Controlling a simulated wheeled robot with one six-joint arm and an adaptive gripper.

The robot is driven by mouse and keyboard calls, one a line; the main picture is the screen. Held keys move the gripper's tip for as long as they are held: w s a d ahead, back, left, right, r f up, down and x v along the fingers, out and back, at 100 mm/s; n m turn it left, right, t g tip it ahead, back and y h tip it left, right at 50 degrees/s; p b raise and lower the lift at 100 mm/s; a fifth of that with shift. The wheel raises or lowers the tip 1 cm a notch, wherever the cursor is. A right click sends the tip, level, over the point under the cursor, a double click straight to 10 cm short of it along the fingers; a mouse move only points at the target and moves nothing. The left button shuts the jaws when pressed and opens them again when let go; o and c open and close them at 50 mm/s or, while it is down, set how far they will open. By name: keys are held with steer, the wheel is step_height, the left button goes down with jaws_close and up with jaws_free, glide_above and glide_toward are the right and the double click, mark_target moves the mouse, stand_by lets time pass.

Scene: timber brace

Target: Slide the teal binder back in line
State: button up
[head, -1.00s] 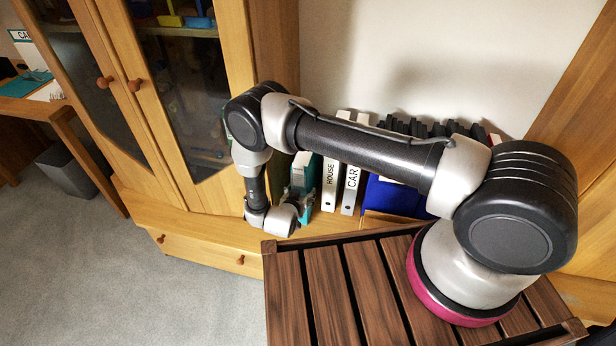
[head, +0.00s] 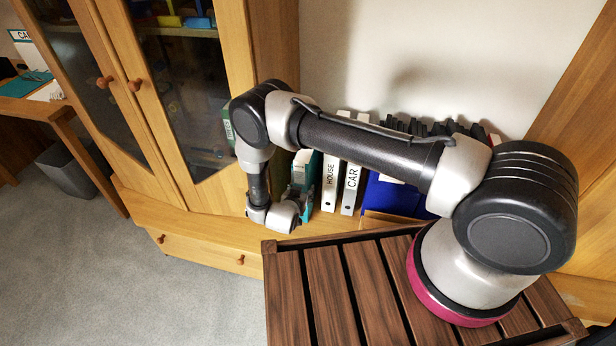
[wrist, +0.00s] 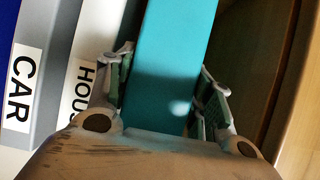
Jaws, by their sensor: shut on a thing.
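The teal binder (wrist: 172,62) stands upright between the two fingers of my gripper (wrist: 163,98) in the wrist view, with a finger against each side. My gripper is shut on it. In the head view, the teal binder (head: 312,170) shows behind my gripper (head: 298,196), at the left end of the binder row. Its lower part is hidden by my gripper. The white HOUSE binder (head: 330,186) and the grey-edged CAR binder (head: 350,190) stand to its right. They also show at the left of the wrist view.
The glass-doored cabinet (head: 175,85) stands close on the left. Blue holders (head: 392,196) and dark items (head: 430,128) fill the shelf to the right. A slatted wooden top (head: 325,290) lies in front. The grey floor (head: 130,290) is open at left.

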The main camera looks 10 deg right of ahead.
mark_target(302, 183)
steer(key=w+d, duration=0.3)
steer(key=w, duration=0.4)
steer(key=shift+w, duration=0.15)
stand_by(1.1)
steer(key=o, duration=1.2)
steer(key=shift+v, duration=4)
